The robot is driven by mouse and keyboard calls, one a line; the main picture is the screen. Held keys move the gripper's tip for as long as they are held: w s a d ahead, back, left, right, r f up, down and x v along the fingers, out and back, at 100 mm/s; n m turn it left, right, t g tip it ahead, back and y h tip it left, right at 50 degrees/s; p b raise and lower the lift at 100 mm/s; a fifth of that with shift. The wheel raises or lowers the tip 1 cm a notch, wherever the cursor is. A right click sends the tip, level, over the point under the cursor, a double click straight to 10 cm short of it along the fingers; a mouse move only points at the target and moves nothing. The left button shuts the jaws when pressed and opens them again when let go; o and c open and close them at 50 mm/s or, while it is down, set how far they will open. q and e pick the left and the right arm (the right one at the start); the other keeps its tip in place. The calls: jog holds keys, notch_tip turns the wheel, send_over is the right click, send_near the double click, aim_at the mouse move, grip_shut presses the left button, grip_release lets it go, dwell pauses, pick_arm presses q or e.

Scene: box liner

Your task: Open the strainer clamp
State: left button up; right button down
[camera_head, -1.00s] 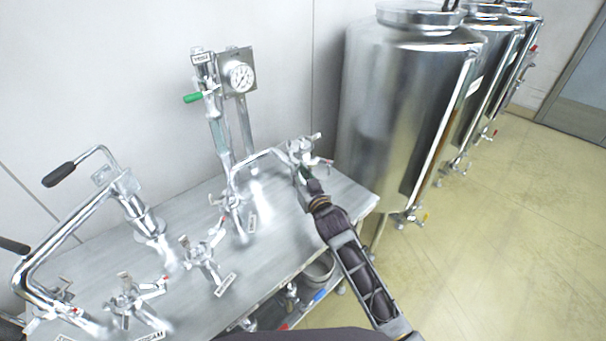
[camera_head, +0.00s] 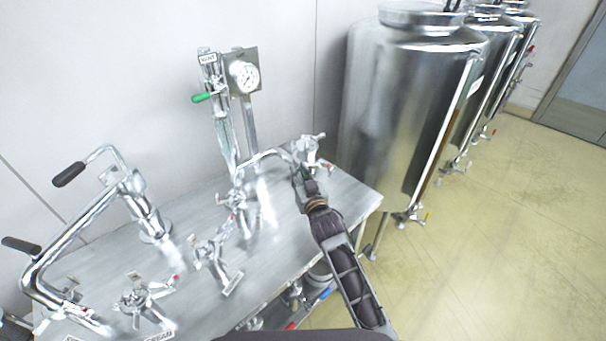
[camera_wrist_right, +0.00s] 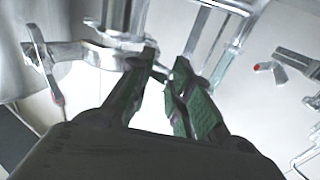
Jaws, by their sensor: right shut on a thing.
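The strainer clamp (camera_head: 311,149) is a shiny metal fitting at the right end of the curved pipe on the steel table. My right gripper (camera_head: 299,177) reaches it from the front right, with its fingers at the clamp's near side. In the right wrist view, the green-padded fingertips (camera_wrist_right: 168,76) close on a small metal part of the clamp (camera_wrist_right: 108,50), mostly hidden between them. A metal ring and a lever of the fitting show left of the fingers. I cannot tell whether the clamp is open. My left gripper is not in view.
The steel table (camera_head: 285,240) carries several other clamped valves and pipes. A pressure gauge (camera_head: 244,75) and a green-handled valve (camera_head: 205,97) stand behind. Black handle grips (camera_head: 68,174) rise at the left. Large steel tanks (camera_head: 410,110) stand close on the right. Floor is free at right.

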jog(key=shift+a+r, duration=0.5)
jog(key=shift+r, duration=0.2)
jog(key=shift+w, duration=0.1)
jog(key=c, duration=1.6)
grip_release()
jog(key=shift+d, duration=0.1)
jog(key=shift+w+a+f, duration=0.25)
jog(key=shift+w+f, duration=0.15)
jog(key=shift+w, duration=0.15)
jog(key=shift+d, duration=0.1)
jog(key=shift+s+d+f, duration=0.1)
jog(key=shift+d, duration=0.05)
jog(key=shift+s+f, duration=0.1)
jog(key=shift+f, duration=0.05)
jog(key=shift+v, duration=5.95)
